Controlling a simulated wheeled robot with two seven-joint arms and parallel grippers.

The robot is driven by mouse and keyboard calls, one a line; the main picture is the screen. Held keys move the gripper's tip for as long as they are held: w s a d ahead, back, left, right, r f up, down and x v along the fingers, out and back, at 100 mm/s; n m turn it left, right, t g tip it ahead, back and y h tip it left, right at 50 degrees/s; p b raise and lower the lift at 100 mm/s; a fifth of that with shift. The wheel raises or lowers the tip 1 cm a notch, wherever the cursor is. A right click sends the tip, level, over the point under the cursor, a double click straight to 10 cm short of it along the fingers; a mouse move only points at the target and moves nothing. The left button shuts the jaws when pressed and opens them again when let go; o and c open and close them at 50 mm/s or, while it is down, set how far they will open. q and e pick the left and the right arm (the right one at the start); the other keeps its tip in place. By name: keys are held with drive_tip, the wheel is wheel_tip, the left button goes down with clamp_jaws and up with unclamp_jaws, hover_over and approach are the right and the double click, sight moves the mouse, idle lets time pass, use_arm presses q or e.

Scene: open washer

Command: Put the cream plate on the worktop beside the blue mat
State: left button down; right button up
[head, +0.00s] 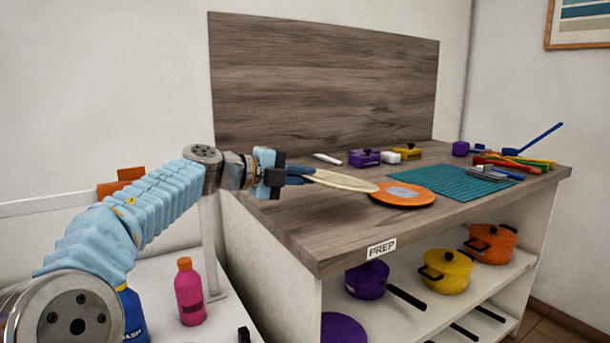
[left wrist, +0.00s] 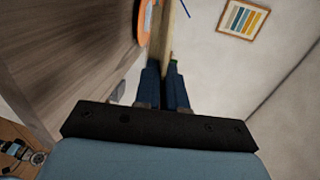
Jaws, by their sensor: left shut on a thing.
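My left gripper (head: 303,172) is shut on the near-left edge of the cream plate (head: 345,181) and holds it nearly flat above the worktop (head: 285,215). In the left wrist view the plate (left wrist: 163,35) shows edge-on between the fingers (left wrist: 166,72). The blue mat (head: 449,184) is a teal-blue rectangle lying on the worktop to the right. An orange plate (head: 402,201) with a grey centre lies on the worktop at the mat's left end. The cream plate's right edge appears close to the orange plate in the head view. My right gripper does not show.
Purple (head: 364,158) and yellow (head: 408,152) boxes stand behind the mat. Several coloured utensils (head: 515,161) lie at its right end. Pots (head: 446,271) stand on the shelf below. The worktop's front left is clear. A pink bottle (head: 189,293) stands at lower left.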

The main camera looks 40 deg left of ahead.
use_arm(q)
drive_tip(key=w+f+b, duration=0.1)
drive_tip(key=f+b, duration=0.2)
drive_tip(key=w+d+f+b, duration=0.1)
drive_tip(key=shift+w+d+f, duration=0.1)
drive_tip(key=shift+w+f, duration=0.15)
drive_tip(key=shift+w, duration=0.1)
drive_tip(key=shift+f+b, duration=0.5)
drive_tip(key=shift+f, duration=0.05)
unclamp_jaws()
idle(0.5)
drive_tip(key=shift+s, duration=0.1)
drive_tip(key=shift+s+a+p, duration=0.25)
drive_tip(key=shift+s+p, duration=0.1)
drive_tip(key=shift+s, duration=0.2)
drive_tip(key=shift+s+f, duration=0.1)
drive_tip(key=shift+s, duration=0.05)
